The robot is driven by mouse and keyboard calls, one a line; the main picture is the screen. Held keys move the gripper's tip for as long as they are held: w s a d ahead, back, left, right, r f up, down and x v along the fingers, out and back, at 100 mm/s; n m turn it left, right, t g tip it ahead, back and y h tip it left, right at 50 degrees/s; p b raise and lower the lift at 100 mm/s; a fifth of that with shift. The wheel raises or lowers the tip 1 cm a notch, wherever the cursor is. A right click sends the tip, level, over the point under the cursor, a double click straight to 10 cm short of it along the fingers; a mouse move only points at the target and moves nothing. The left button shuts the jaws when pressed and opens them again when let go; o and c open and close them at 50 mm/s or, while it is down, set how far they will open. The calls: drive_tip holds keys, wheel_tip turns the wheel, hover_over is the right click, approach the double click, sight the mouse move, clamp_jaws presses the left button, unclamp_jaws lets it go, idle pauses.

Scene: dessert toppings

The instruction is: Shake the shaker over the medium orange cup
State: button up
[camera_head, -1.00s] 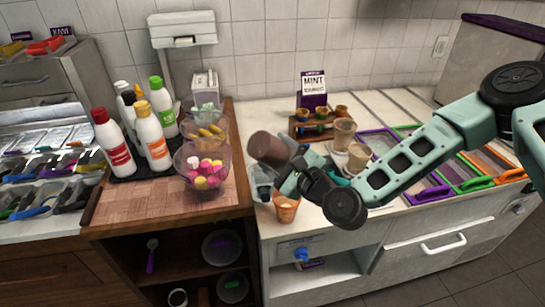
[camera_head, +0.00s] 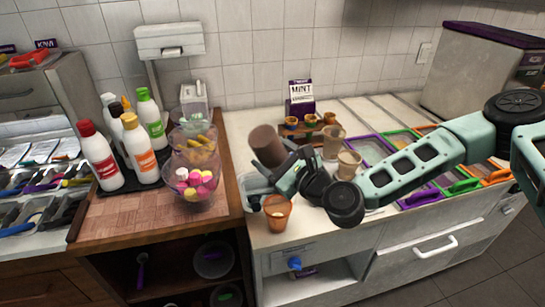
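The shaker (camera_head: 267,145) is a brown cylinder at the end of my gripper (camera_head: 284,172), above the white counter and tilted. My gripper appears shut on it, though the fingers are partly hidden by dark parts of my wrist. The orange cup (camera_head: 277,214) stands upright near the counter's front edge, with pale contents showing in its mouth. The shaker is up and slightly left of the cup in the picture. I cannot tell whether it is directly over the cup.
Two beige cups (camera_head: 333,143) (camera_head: 348,165) stand right of my gripper. A clear container (camera_head: 258,186) is beside the orange cup. Bottles (camera_head: 139,146) and a bowl of colourful balls (camera_head: 194,181) stand at left.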

sight(281, 147)
drive_tip(key=shift+r+p, duration=1.15)
drive_tip(key=shift+r, duration=0.75)
drive_tip(key=shift+f+b, duration=3.25)
drive_tip(key=shift+f, duration=0.4)
drive_tip(key=shift+s+r+p, duration=0.1)
drive_tip(key=shift+r+p, duration=2.6)
drive_tip(key=shift+r, duration=1.1)
drive_tip(key=shift+f, duration=0.15)
wheel_tip(281, 147, down, 8)
drive_tip(key=b, duration=0.7)
